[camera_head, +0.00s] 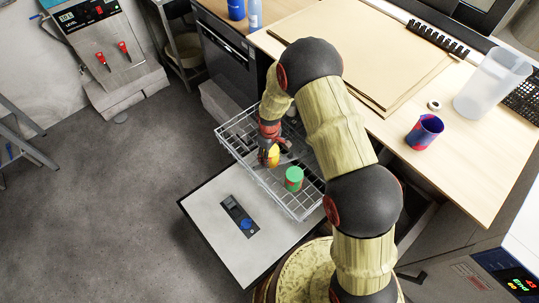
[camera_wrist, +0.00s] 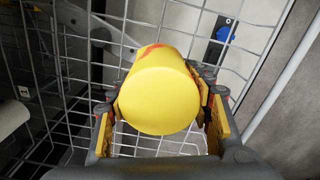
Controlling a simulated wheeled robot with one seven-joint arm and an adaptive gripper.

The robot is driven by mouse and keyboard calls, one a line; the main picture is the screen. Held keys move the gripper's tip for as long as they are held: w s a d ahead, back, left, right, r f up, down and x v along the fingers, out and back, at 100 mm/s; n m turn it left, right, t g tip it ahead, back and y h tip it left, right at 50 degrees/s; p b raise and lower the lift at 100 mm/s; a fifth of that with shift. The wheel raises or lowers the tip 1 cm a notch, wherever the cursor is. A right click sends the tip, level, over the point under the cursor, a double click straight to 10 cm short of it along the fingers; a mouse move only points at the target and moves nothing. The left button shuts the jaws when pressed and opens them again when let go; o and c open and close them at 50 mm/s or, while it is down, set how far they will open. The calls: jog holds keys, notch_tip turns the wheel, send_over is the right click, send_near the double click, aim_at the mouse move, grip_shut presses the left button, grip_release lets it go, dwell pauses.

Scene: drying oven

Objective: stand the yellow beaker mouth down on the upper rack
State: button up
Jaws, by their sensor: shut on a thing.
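The yellow beaker (camera_head: 272,156) is in my gripper (camera_head: 270,152) at the wire rack. In the wrist view the yellow beaker (camera_wrist: 158,97) lies between both fingers, its plain round closed end facing the camera and an orange-red patch on its far side. Its mouth is hidden, pointing away from my wrist. The upper rack (camera_head: 290,203) is a wire rack, pulled out above the open door. Its wires (camera_wrist: 62,100) show beyond the beaker in the wrist view. I cannot tell whether the beaker touches them.
A green-topped red beaker (camera_head: 293,175) stands on the rack, close to the right of my gripper. A blue and red cup (camera_head: 425,132) and a large clear container (camera_head: 490,84) stand on the bench.

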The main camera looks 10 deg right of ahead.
jog(key=shift+f, duration=0.15)
jog(key=o, duration=1.2)
jog(key=shift+c, duration=0.2)
notch_tip(320, 180, up, 12)
jog(key=shift+r, duration=0.1)
